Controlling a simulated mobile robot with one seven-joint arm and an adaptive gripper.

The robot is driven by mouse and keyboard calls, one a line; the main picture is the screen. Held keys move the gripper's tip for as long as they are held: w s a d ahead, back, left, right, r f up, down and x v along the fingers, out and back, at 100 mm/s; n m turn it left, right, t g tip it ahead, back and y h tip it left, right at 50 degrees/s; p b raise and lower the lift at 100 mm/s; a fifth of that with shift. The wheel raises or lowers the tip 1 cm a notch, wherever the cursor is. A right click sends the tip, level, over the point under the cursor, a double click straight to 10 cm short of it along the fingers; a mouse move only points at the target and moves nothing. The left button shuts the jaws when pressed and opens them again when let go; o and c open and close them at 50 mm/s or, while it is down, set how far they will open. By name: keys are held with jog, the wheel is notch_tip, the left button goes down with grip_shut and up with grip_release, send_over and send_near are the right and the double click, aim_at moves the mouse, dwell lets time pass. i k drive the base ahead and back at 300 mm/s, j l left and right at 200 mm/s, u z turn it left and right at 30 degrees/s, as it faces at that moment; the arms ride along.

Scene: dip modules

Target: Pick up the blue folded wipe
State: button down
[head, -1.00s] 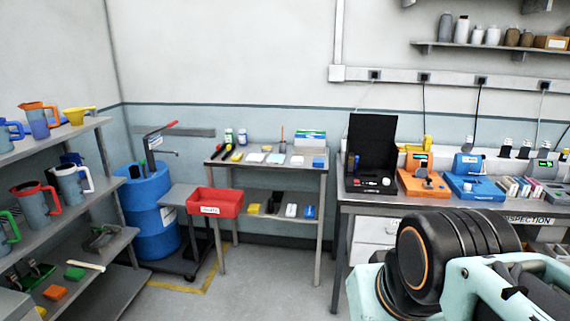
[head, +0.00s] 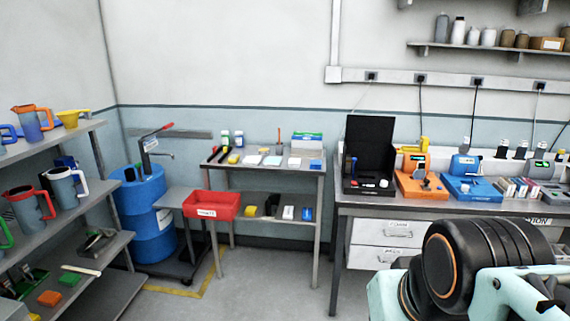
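A pale bluish flat piece (head: 272,160), which looks like a folded wipe, lies on the top of the grey side table (head: 215,164) at the middle of the head view. A whiter flat piece (head: 252,160) lies to its left and another white piece (head: 294,162) to its right. A stronger blue small block (head: 316,164) sits at the table top's right end. They are too small to tell for sure which is the blue folded wipe. Only a part of my arm shows at the lower right; my gripper is not in view.
A red bin (head: 212,205) stands at the table's front left, by a blue drum (head: 150,215). A bench (head: 440,209) with a black case (head: 370,150) and orange and blue devices is at right. The floor (head: 270,285) in front is clear.

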aim_at(315, 164)
jog(key=i+j, duration=0.15)
jog(key=i, duration=0.35)
jog(key=i+j+z, duration=0.1)
jog(key=i, duration=0.45)
jog(key=i+j, duration=0.25)
jog(key=i, duration=0.25)
jog(key=i+j, duration=0.2)
jog(key=i, duration=0.3)
jog(key=i+j+z, duration=0.1)
jog(key=i, duration=0.45)
jog(key=i+j+z, duration=0.1)
jog(key=i+j, duration=0.7)
jog(key=j, duration=0.2)
jog(key=i+l, duration=0.1)
jog(key=l, duration=0.3)
jog(key=i, duration=0.05)
